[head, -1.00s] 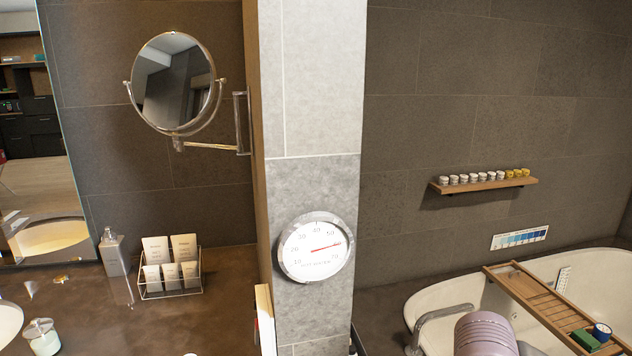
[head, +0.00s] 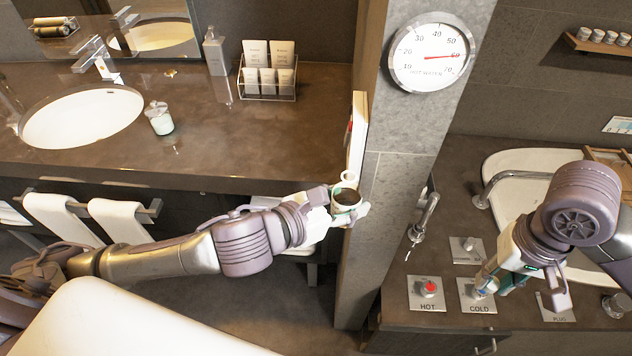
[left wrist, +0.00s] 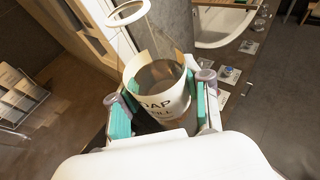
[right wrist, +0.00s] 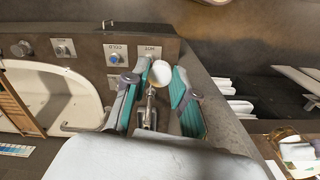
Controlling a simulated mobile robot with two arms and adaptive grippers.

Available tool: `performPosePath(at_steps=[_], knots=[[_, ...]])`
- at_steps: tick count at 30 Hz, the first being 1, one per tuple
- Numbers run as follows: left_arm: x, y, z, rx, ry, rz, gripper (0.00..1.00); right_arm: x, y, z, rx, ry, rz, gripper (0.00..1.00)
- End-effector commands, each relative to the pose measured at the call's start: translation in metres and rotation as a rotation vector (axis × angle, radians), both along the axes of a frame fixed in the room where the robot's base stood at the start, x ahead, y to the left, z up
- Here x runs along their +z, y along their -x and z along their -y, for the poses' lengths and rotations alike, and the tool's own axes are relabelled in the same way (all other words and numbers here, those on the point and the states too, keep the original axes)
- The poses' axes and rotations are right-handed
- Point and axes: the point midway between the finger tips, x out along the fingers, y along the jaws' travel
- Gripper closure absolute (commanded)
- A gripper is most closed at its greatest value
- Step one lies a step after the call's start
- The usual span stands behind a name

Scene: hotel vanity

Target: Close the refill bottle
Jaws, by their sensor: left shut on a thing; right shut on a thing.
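The refill bottle (head: 345,210) is a white open-topped container, tilted in my left gripper (head: 338,212). Its dark interior shows in the head view. A white ring (left wrist: 127,13) stands above the mouth on thin wires, and the mouth is uncovered. My right gripper (head: 487,284) is far to the right, above the COLD plate. In the right wrist view it is shut on a small pale round piece (right wrist: 160,73), which looks like a cap; I cannot be sure.
The stone pillar (head: 405,160) stands between my grippers. A counter with a basin (head: 80,118), a small jar (head: 159,120) and a card rack (head: 268,90) lies left. A tap (head: 424,215), the HOT plate (head: 428,293) and a bathtub (head: 500,165) are on the right.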

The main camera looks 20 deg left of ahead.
Motion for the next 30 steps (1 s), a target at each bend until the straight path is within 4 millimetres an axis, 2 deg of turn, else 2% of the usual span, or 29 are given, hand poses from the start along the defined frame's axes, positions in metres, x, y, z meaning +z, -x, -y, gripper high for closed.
performPosePath(at_steps=[3, 7, 20, 23, 26, 30], knots=[[-0.001, 0.001, 0.015, -0.074, -0.002, 0.004, 1.0, 0.0, 0.0, 0.0, 0.0, 0.0, 0.0, 0.84], [-0.003, 0.003, 0.023, -0.115, -0.002, 0.002, 1.0, 0.0, 0.0, 0.0, 0.0, 0.0, 0.0, 0.84], [-0.004, 0.004, 0.025, -0.126, 0.0, -0.001, 1.0, 0.001, -0.001, -0.002, 0.002, -0.001, 0.001, 0.84], [-0.004, 0.004, 0.025, -0.126, 0.0, 0.0, 1.0, 0.006, -0.007, -0.011, 0.014, -0.002, 0.002, 0.84], [-0.003, 0.004, 0.025, -0.126, 0.0, 0.0, 1.0, 0.017, -0.018, -0.031, 0.038, -0.002, 0.006, 0.84], [-0.003, 0.004, 0.025, -0.125, 0.0, 0.0, 1.0, 0.044, -0.037, -0.072, 0.094, 0.0, 0.009, 0.84]])
